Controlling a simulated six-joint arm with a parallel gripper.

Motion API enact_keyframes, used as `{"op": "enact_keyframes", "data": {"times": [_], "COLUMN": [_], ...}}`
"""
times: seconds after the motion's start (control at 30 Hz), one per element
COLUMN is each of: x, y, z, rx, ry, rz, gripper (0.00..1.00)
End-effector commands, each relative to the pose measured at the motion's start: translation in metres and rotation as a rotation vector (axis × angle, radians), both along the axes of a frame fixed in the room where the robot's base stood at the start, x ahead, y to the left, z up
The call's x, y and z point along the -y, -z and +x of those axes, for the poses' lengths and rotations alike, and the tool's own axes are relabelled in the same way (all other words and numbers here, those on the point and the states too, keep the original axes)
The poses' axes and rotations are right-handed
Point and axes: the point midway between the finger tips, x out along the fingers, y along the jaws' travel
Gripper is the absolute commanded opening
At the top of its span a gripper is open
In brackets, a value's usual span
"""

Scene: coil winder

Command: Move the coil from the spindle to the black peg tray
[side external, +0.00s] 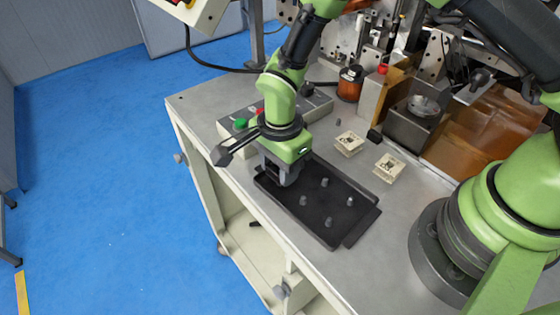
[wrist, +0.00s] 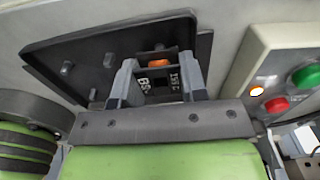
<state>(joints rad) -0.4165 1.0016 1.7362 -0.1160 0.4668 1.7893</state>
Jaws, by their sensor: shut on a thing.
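The black peg tray (side external: 345,238) lies on the bench with several short grey pegs standing in it. It also shows in the wrist view (wrist: 50,52). My gripper (side external: 279,182) points down over the tray's far-left end. In the wrist view my gripper (wrist: 158,82) is shut on the coil (wrist: 158,63), a dark piece with white lettering and an orange part between the fingers. The coil is hidden in the side view, and I cannot tell whether it touches the tray or a peg. I cannot clearly pick out the spindle.
A control box (side external: 239,122) with green and red buttons stands close beside my gripper; its buttons also show in the wrist view (wrist: 306,76). Two beige blocks (side external: 349,143) (side external: 389,167) sit right of the tray. An orange-brown cylinder (side external: 350,83) and machinery stand behind.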

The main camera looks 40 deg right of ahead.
Motion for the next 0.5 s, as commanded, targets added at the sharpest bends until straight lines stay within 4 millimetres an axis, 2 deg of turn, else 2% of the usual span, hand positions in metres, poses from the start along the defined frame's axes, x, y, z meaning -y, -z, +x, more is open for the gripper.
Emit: {"op": "enact_keyframes", "data": {"times": [0.5], "x": [0.0000], "y": [0.0039], "z": [0.0000], "rx": [-0.001], "ry": [0.000], "rz": [0.000], "gripper": [0.17]}}
